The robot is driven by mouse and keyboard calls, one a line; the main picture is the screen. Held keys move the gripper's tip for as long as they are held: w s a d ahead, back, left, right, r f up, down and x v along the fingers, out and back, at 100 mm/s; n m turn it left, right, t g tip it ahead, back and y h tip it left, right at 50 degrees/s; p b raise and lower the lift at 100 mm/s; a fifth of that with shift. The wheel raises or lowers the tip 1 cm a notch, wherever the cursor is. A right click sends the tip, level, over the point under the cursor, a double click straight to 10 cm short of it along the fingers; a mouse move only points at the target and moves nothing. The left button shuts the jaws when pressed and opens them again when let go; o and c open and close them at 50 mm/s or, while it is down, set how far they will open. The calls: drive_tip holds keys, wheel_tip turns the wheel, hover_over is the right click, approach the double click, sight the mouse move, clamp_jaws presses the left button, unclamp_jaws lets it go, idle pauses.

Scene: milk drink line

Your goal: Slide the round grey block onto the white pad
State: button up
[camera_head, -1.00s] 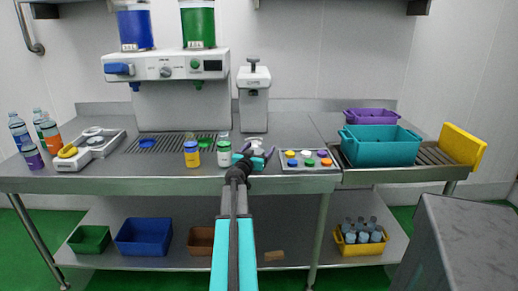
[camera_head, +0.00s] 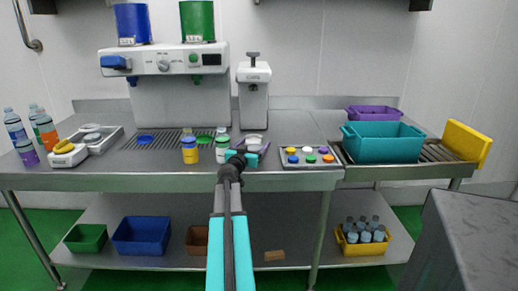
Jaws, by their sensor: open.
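My gripper (camera_head: 241,156), with teal parts, reaches over the front of the steel counter, just right of two small jars. It is small and seen from behind. It is open, and I see nothing held in it. A pale shallow tray (camera_head: 112,137) at the counter's left holds small round grey and white pieces (camera_head: 92,137); one may be the round grey block, but I cannot tell which. A small white round piece (camera_head: 254,138) sits under the white press, just behind my gripper. I cannot tell whether it is the white pad. My gripper partly covers the counter there.
Jars with blue (camera_head: 189,150) and green (camera_head: 222,149) lids stand left of my gripper. A cap tray (camera_head: 307,158) lies to its right. The dispenser (camera_head: 164,60) and press (camera_head: 254,95) stand behind. A teal crate (camera_head: 383,142) is at right; bottles (camera_head: 45,128) stand far left.

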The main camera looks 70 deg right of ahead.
sight(253, 149)
drive_tip(key=shift+s+a+f+b, duration=0.15)
drive_tip(key=shift+s+a+b, duration=0.1)
drive_tip(key=shift+a, duration=0.2)
drive_tip(key=shift+s+a+f+b, duration=0.1)
drive_tip(key=shift+s+a+b, duration=0.1)
drive_tip(key=shift+a, duration=0.25)
drive_tip(key=shift+s+a+f+b, duration=0.15)
drive_tip(key=shift+a+b, duration=0.2)
drive_tip(key=shift+a, duration=0.4)
drive_tip(key=shift+s+a+r+b, duration=0.15)
drive_tip(key=shift+a+b, duration=0.2)
drive_tip(key=shift+a, duration=0.35)
drive_tip(key=shift+s+a+f+b, duration=0.1)
drive_tip(key=shift+a+b, duration=0.2)
drive_tip(key=shift+a, duration=0.45)
drive_tip(key=shift+a, duration=0.1)
drive_tip(key=shift+a+b, duration=1.8)
drive_tip(key=shift+a, duration=1.6)
